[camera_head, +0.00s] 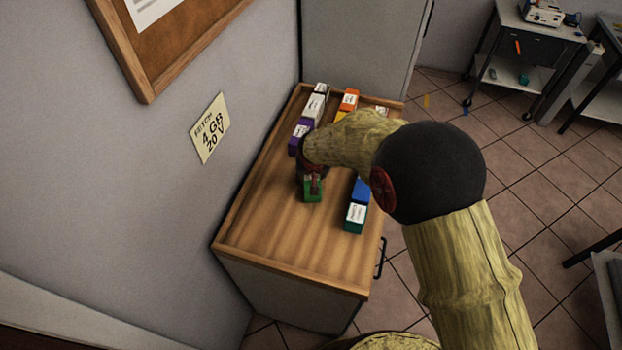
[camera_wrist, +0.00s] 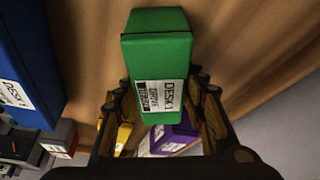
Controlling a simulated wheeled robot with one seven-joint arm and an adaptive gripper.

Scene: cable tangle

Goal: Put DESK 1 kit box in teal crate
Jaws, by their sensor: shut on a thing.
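A green box (camera_head: 313,190) is at the middle of the wooden cabinet top (camera_head: 290,245), below my gripper (camera_head: 313,172). In the wrist view the green box (camera_wrist: 157,65) fills the middle, and its white label starts with "DESK 1"; the smaller lines are hard to read. My gripper (camera_wrist: 163,112) is shut on this box, with a finger on each side of it. I cannot tell whether the box touches the cabinet top or is just above it. I see no teal crate that I can make out.
A blue box (camera_head: 361,190) and a teal-green box (camera_head: 354,218) stand to the right. Purple (camera_head: 298,138), white (camera_head: 314,106) and orange (camera_head: 348,100) boxes are at the back. The cabinet's front is clear. A wall is left; carts (camera_head: 525,40) stand far right.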

